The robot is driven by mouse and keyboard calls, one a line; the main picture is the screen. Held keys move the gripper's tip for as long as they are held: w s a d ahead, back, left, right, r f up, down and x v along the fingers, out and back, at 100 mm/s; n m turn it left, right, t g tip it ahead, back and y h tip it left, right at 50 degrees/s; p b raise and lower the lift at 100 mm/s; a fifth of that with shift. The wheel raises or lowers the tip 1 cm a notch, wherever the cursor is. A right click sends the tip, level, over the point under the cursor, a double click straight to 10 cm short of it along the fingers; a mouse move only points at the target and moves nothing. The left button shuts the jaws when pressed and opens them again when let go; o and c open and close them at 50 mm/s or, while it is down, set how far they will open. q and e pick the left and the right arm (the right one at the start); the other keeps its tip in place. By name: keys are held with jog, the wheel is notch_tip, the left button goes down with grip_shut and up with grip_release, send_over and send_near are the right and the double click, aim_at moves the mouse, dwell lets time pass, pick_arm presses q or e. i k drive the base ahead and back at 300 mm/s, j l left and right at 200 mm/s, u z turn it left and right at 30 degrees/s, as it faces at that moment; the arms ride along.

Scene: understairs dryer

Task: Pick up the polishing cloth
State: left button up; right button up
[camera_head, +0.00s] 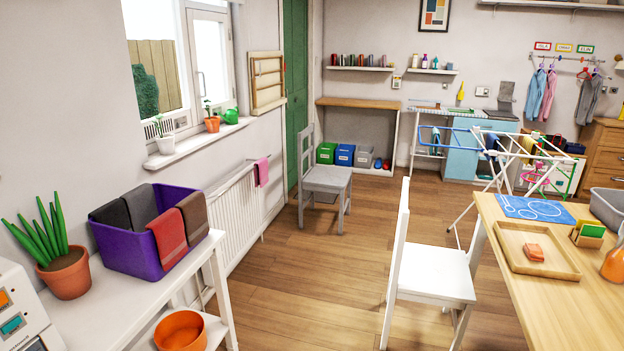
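No cloth in the head view is marked as the polishing cloth, so I cannot tell which one it is. A small orange folded piece (533,252) lies in the wooden tray (511,262) on the right table. A red cloth (168,238) and a brown cloth (193,216) hang over the rim of the purple bin (112,244) on the white table at left. Two dark cloths (140,205) also sit in that bin. A pink cloth (261,172) hangs on the radiator. Neither of my grippers is in view.
A white chair (437,273) stands against the wooden table (560,310). A grey chair (327,180) stands near the green door (295,95). A drying rack (497,165) stands behind the table.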

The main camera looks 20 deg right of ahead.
aim_at(533, 252)
jog(key=i+l+z, duration=0.2)
jog(key=i+z, duration=0.65)
jog(key=i+j+z, duration=0.1)
jog(key=i+z, duration=0.35)
jog(key=i, duration=0.1)
